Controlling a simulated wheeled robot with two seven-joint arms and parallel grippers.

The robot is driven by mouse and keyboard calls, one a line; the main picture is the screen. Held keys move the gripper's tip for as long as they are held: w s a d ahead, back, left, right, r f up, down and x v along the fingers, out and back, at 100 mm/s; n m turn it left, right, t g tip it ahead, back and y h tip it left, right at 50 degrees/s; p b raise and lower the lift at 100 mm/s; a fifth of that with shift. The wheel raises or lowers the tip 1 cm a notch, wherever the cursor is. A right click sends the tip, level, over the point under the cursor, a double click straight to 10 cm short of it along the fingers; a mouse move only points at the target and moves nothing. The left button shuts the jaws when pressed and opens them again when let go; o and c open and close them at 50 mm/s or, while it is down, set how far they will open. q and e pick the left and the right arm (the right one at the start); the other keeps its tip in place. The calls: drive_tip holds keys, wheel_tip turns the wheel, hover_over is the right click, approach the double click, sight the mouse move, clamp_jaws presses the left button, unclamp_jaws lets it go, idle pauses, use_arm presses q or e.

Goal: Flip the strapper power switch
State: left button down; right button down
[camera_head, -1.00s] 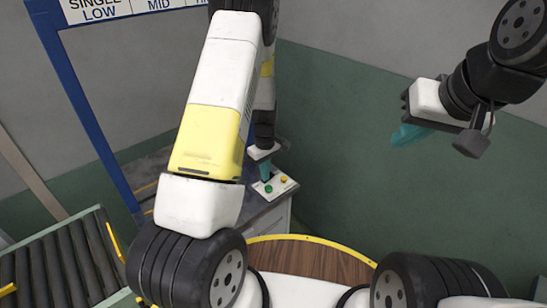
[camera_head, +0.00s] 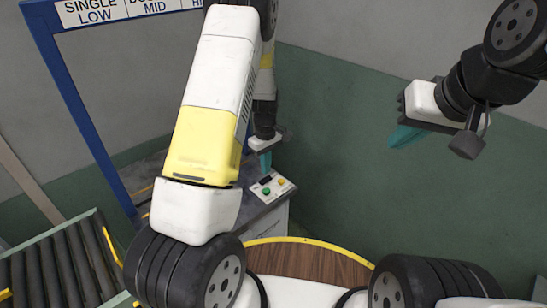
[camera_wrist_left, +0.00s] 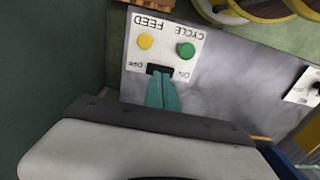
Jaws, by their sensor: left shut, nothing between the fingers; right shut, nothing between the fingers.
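A white control panel (camera_head: 280,190) sits on a grey cabinet at centre. In the left wrist view the panel (camera_wrist_left: 165,32) carries a black switch (camera_wrist_left: 153,68) between upside-down ON and OFF marks, a yellow FEED button (camera_wrist_left: 145,41) and a green CYCLE button (camera_wrist_left: 185,49). My left gripper (camera_head: 265,170) is shut and empty, its teal fingertips just above the panel's far edge. In the wrist view the fingertips (camera_wrist_left: 160,80) overlap the switch's edge; contact and the switch's position cannot be told. My right gripper (camera_head: 393,145) is shut and empty, in the air at right.
A blue frame (camera_head: 85,110) with a height sign (camera_head: 120,12) stands at left. A roller conveyor (camera_head: 60,265) is at lower left. Another panel with a black knob (camera_wrist_left: 317,86) shows at the wrist view's right. A yellow-edged wooden surface (camera_head: 300,262) lies in front.

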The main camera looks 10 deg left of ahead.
use_arm(q)
drive_tip(key=shift+r, duration=2.2)
wheel_tip(320, 180, up, 6)
hover_over(269, 178)
drive_tip(key=shift+r, duration=0.1)
wheel_tip(269, 178, down, 12)
drive_tip(key=shift+f, duration=0.25)
drive_tip(key=shift+w+f, duration=0.1)
drive_tip(key=shift+f, duration=0.65)
